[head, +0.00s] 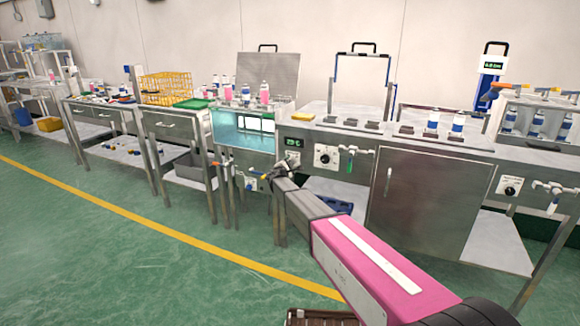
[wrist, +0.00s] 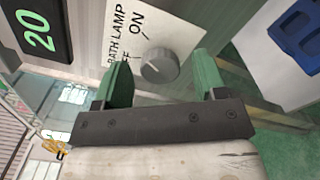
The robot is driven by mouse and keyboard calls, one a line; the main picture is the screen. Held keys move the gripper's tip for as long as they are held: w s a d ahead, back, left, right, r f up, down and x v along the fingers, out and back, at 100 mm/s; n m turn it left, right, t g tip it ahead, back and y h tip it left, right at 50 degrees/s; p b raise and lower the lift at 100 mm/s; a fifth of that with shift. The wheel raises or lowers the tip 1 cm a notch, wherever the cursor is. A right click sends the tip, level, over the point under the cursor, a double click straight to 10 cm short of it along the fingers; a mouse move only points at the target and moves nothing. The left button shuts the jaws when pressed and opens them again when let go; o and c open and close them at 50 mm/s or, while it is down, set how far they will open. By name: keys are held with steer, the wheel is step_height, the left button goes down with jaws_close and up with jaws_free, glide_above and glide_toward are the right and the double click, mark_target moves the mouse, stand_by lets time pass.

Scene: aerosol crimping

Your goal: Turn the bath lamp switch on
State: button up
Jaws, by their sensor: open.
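The bath lamp switch (wrist: 159,65) is a round grey knob on a white label marked BATH LAMP, with ON above it and a partly hidden OFF beside it in the wrist view. I cannot tell which way the knob points. My gripper (wrist: 163,61) is open, with one green finger on each side of the knob. The knob shows in the gap, and I see no clear contact. In the head view my gripper (head: 279,170) is in front of the bath cabinet below the temperature display, and the switch is hidden there.
A green-lit display (wrist: 39,33) sits beside the label. The water bath window (head: 240,126) glows pale teal left of my gripper. Another knob (head: 325,157) and a green-handled valve (head: 350,160) are to the right. A blue crate (wrist: 300,32) stands on a lower shelf.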

steer(key=v, duration=1)
steer(key=shift+s, duration=0.35)
